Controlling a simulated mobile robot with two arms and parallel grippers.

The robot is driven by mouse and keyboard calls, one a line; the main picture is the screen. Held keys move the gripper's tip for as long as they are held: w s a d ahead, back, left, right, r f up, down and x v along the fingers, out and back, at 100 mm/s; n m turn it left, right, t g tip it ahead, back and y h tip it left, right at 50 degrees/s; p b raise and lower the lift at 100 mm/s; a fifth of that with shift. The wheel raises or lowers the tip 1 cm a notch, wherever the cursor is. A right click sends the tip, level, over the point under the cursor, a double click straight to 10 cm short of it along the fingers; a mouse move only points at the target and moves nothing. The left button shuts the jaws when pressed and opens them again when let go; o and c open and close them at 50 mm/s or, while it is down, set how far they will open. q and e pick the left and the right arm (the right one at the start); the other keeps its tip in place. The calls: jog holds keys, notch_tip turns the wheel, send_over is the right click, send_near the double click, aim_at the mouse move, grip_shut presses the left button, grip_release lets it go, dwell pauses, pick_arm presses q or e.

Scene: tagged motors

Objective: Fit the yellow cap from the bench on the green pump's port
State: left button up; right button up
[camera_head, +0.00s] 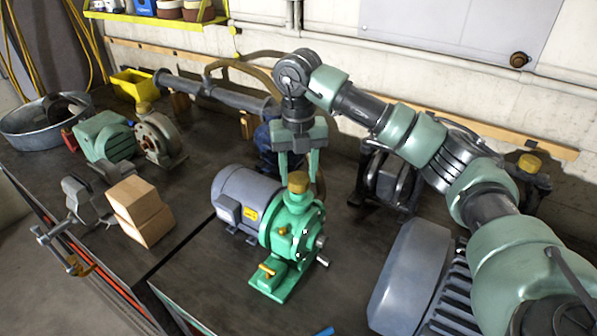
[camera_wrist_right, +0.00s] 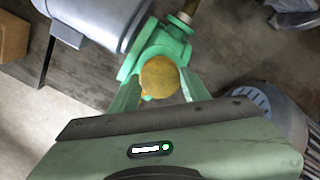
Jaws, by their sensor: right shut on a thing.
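The green pump (camera_head: 290,225) stands on the bench, coupled to a grey motor (camera_head: 240,200). My right gripper (camera_head: 298,176) points down over the pump and is shut on the yellow cap (camera_head: 298,183). The cap is at the top of the pump, where its port is. In the right wrist view the cap (camera_wrist_right: 160,77) sits between the two green fingertips, with the green pump (camera_wrist_right: 155,42) just behind it. The port itself is hidden under the cap; I cannot tell whether the cap is fully seated. My left gripper is not in view.
Wooden blocks (camera_head: 140,210) and a vise (camera_head: 85,200) are at the left. A large grey-blue motor (camera_head: 410,270) stands close at the right. Other pumps stand at back left (camera_head: 158,138) and right. A metal tub (camera_head: 45,120) is far left. Bare bench lies left of the pump.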

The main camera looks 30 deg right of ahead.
jog(key=shift+f+b, duration=1.05)
jog(key=shift+f, duration=0.55)
jog(key=o, duration=1.4)
jog(key=shift+r, duration=0.1)
jog(key=shift+r+p, duration=2)
jog(key=shift+r, duration=1)
jog(key=shift+r+b, duration=0.35)
jog(key=shift+r, duration=0.05)
jog(key=shift+r+b, duration=0.5)
jog(key=shift+r, duration=3)
